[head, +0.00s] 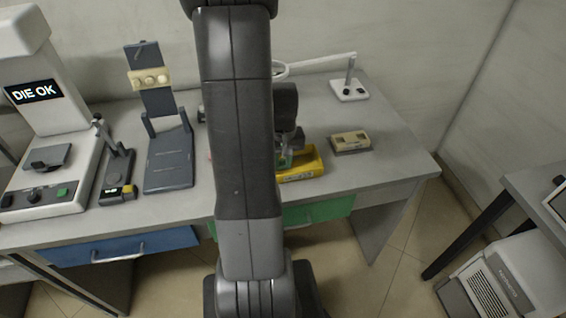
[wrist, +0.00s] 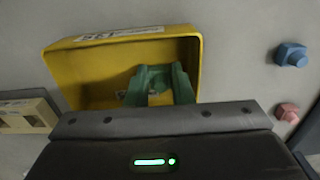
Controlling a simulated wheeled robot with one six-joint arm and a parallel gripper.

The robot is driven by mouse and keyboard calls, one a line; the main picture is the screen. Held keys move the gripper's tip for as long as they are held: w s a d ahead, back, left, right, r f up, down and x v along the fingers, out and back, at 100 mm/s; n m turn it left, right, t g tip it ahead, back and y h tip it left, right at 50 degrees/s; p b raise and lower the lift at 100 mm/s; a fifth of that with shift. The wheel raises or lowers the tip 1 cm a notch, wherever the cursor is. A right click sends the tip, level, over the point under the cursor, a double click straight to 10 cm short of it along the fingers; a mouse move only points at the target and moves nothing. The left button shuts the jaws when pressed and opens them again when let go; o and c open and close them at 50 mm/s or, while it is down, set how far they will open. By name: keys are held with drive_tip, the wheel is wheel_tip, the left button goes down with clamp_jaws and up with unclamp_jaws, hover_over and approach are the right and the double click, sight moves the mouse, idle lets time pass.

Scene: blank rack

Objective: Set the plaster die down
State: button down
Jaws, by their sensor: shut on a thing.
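My gripper (wrist: 156,90) is shut on the plaster die (wrist: 155,74) over the yellow tray's opening. The die is largely hidden. In the wrist view a green pronged shape shows there, and I cannot tell cleanly where the fingers end and the die begins. In the head view my gripper (head: 288,146) is at the left part of the yellow tray (head: 309,166), partly behind my own arm. The same tray (wrist: 84,78) fills the upper left of the wrist view. Whether the die touches the tray's floor cannot be told.
A blue piece (wrist: 291,55) and a pink piece (wrist: 287,112) stand right of the tray in the wrist view. A beige box (head: 351,141) is close by. A white-based stand (head: 349,90) is behind. The bench's right front is clear.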

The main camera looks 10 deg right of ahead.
sight(283, 164)
drive_tip(key=shift+f, duration=0.3)
drive_tip(key=shift+f, duration=0.15)
drive_tip(key=c, duration=1.5)
unclamp_jaws()
drive_tip(key=shift+c, duration=0.2)
wheel_tip(283, 164, up, 12)
drive_tip(key=shift+r+p, duration=0.2)
drive_tip(key=shift+p, duration=0.2)
